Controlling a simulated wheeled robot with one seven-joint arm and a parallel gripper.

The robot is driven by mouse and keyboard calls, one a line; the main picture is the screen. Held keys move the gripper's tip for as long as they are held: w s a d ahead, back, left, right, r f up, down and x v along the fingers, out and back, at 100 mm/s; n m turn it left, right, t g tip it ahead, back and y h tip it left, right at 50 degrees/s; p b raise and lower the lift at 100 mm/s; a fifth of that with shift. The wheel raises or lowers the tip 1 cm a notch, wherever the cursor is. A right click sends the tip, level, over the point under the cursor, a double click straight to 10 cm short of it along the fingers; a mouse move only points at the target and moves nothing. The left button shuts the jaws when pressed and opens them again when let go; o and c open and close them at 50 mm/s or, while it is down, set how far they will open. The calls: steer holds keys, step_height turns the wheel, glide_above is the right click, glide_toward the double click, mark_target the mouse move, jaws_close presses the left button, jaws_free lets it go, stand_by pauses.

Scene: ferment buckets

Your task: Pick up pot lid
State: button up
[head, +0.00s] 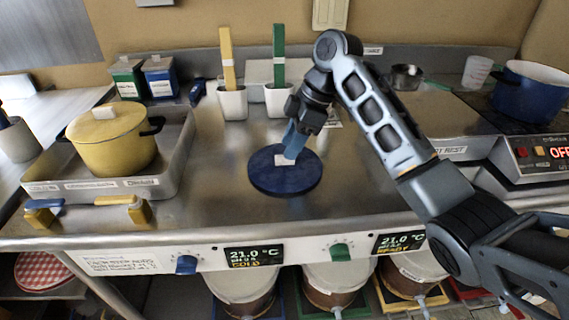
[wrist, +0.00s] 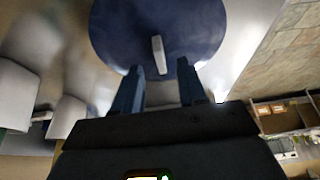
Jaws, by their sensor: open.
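The blue pot lid (head: 269,178) lies flat on the steel counter, near its front middle, with a pale handle (head: 284,159) at its centre. In the wrist view the lid (wrist: 120,30) fills the top, and its handle (wrist: 158,54) stands between and just beyond the fingertips. My gripper (head: 293,148) is over the lid, pointing down at the handle. In the wrist view my gripper (wrist: 160,80) has its two blue fingers apart with nothing held between them. Whether a finger touches the handle cannot be told.
A yellow lidded pot (head: 112,143) sits in a steel tray (head: 170,165) at left. White cups (head: 232,103) with a yellow and a green upright handle stand behind the lid. A blue pot (head: 526,98) is on the stove at right. The counter left of the lid is clear.

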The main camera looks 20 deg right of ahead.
mark_target(285, 162)
steer(key=shift+x, duration=1.3)
steer(key=shift+c, duration=0.3)
jaws_close()
